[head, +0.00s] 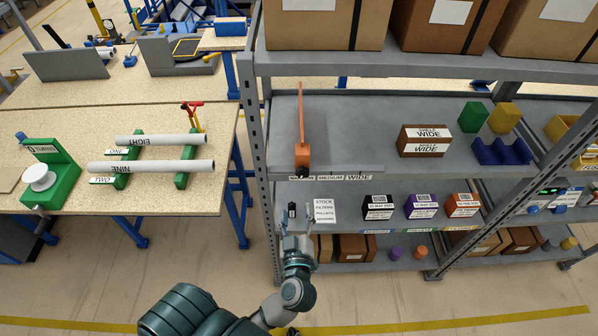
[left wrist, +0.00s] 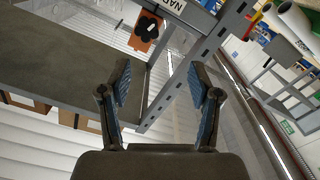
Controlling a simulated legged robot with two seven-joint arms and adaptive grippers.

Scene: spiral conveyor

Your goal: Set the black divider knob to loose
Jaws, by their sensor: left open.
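The black divider knob (head: 302,174) sits on the front of an orange divider block (head: 302,153) at the left end of the middle shelf. The knob also shows in the left wrist view (left wrist: 146,27), as a black lobed shape on the orange block. Its setting cannot be read, and no loose or tight mark is legible. My left gripper (head: 298,236) is below the knob, in front of the shelf and apart from it. In the left wrist view the two fingers of the left gripper (left wrist: 160,85) are spread, with nothing between them. My right gripper is not seen.
A steel shelf upright (head: 262,150) stands just left of the divider. A brown box (head: 424,140) stands further right on that shelf. A paper sign (head: 324,211) and small labelled boxes (head: 421,206) are on the shelf below.

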